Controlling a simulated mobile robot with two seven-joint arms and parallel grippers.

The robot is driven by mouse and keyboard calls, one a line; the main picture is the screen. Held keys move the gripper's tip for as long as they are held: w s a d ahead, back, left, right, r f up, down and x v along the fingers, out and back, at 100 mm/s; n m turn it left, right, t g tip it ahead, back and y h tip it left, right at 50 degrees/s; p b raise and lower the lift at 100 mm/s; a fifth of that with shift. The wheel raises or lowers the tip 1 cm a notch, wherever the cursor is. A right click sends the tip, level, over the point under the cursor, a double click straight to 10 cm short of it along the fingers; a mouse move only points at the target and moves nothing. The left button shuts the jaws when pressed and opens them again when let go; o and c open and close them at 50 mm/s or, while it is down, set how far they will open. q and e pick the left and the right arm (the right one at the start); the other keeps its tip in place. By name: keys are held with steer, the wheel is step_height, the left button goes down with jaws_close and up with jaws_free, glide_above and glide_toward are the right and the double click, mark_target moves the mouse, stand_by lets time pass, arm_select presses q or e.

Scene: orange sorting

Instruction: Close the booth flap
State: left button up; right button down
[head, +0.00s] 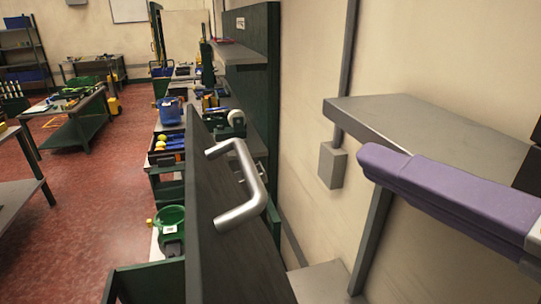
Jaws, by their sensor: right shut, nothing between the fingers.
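The booth flap (222,215) looks like a dark panel standing on edge in the middle of the head view. A silver bar handle (250,190) is fixed on its right-hand face. My right gripper (374,165) comes in from the right edge, with long purple fingers pressed together and nothing between them. It is to the right of the handle and apart from it in the picture. The flap's lower edge runs out of the frame, and I cannot tell how it is hinged. My left gripper is not in view.
A grey shelf (430,125) stands at the right wall, behind my right gripper. A grey wall box (332,165) is left of it. Red floor (100,200) is open at left.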

steer(key=w+a+f+p, duration=0.3)
steer(key=w+a+p, duration=0.1)
steer(key=w+a, duration=0.3)
steer(key=shift+a+f, duration=0.15)
steer(key=shift+w, duration=0.15)
stand_by(0.3)
